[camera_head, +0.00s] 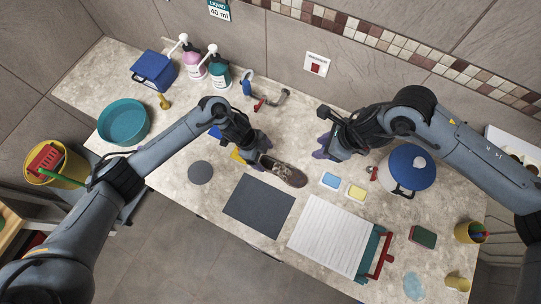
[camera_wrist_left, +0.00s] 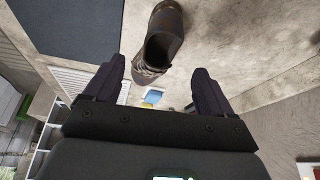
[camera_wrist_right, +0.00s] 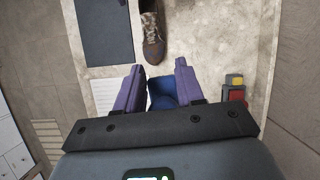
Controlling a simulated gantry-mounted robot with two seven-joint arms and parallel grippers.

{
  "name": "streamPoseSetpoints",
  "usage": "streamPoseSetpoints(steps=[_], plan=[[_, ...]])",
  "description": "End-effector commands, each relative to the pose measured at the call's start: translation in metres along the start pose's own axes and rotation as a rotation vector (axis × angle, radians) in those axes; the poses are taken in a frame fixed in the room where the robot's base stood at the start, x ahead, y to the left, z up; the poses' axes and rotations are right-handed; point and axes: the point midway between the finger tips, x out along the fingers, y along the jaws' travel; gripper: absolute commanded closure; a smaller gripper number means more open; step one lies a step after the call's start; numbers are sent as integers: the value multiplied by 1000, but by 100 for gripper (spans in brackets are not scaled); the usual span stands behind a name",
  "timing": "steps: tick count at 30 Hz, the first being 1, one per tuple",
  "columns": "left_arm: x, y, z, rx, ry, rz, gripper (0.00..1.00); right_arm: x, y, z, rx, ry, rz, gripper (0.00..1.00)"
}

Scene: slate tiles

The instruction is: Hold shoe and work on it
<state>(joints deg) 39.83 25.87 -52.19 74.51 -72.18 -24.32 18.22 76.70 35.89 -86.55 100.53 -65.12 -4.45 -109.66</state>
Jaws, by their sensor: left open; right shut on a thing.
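A brown shoe (camera_head: 284,171) lies on the counter near the middle. It also shows beyond the fingers in the left wrist view (camera_wrist_left: 160,45) and at the top of the right wrist view (camera_wrist_right: 152,35). My left gripper (camera_head: 254,152) is open and empty, close to the shoe's open heel end; I cannot tell whether it touches. My right gripper (camera_head: 322,134) is to the right of and behind the shoe, apart from it. Its fingers are shut on a dark blue thing (camera_wrist_right: 162,92). Most of that thing is hidden, and I cannot tell what it is.
A dark mat (camera_head: 259,206) and a white towel (camera_head: 328,235) lie in front of the shoe. Blue (camera_head: 330,181) and yellow (camera_head: 357,192) sponges lie to its right. A blue-lidded pot (camera_head: 408,170) stands under my right arm. A teal basin (camera_head: 123,121) is at the left.

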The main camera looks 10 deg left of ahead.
Motion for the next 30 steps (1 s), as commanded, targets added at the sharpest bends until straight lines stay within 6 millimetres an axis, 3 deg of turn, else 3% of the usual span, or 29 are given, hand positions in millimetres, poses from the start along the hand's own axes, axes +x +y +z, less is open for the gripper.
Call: streamPoseSetpoints(steps=[6,15,30], plan=[[38,1,0,-2,0,3,16,0,0,0,0,0,0,87],[72,1,0,-1,-1,2,16,0,0,0,0,0,0,87],[81,1,0,1,-1,0,19,0,0,0,0,0,0,87]])
